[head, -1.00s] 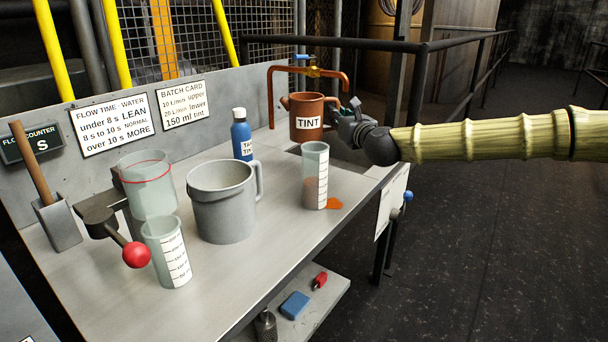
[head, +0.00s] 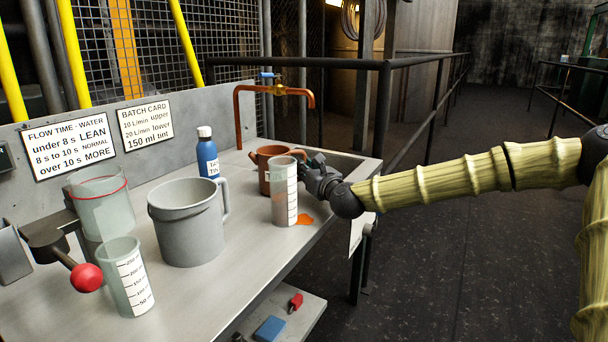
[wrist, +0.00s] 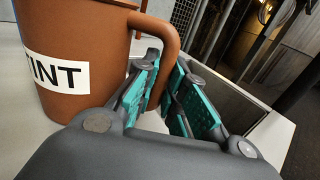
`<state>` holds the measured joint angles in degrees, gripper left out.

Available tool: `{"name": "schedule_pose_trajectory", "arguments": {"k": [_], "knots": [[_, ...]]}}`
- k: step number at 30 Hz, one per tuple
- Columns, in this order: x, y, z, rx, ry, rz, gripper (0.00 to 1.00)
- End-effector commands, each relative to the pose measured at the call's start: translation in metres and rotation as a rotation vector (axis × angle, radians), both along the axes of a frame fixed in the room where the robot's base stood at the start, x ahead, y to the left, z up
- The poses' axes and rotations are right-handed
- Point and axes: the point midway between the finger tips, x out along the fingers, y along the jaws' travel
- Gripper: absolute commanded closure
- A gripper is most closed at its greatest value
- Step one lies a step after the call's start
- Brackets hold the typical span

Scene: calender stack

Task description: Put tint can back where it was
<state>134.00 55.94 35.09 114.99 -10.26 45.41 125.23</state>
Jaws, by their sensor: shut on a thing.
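The tint can (head: 266,158) is a brown can with a spout and a side handle. In the head view it is at the far right part of the bench, partly hidden behind a clear measuring cup. In the wrist view the can (wrist: 80,45) shows its white label, and its handle passes between the teal finger pads. My gripper (head: 312,168) is shut on the handle from the right; it also shows in the wrist view (wrist: 158,95). The can looks upright and low at the bench top. I cannot tell whether its base touches the surface.
A blue bottle (head: 207,155), a grey bucket (head: 187,225) and another measuring cup (head: 126,280) stand left. A copper tap (head: 275,90) arches behind.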

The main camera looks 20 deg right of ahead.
Motion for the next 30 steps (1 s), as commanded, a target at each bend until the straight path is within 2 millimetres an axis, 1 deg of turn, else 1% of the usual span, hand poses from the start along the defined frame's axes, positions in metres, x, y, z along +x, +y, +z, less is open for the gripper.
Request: {"name": "schedule_pose_trajectory", "arguments": {"k": [2,9,13,14,15,17,18,30], "knots": [[0.0002,0.0005,-0.0047,-0.001,-0.004,0.001,1.00],[0.0003,0.0007,-0.0044,0.000,-0.004,0.001,1.00],[0.0002,0.0008,-0.0077,0.000,-0.004,0.001,1.00],[0.0001,0.0008,-0.0086,0.000,-0.002,0.001,0.86],[0.0001,0.0009,-0.0077,-0.001,-0.002,0.001,0.79],[0.0001,0.0008,-0.0078,0.000,-0.002,0.001,0.68],[0.0001,0.0008,-0.0078,0.000,-0.002,0.001,0.66],[-0.0009,0.0005,-0.0044,0.000,-0.001,0.001,0.66]]}}
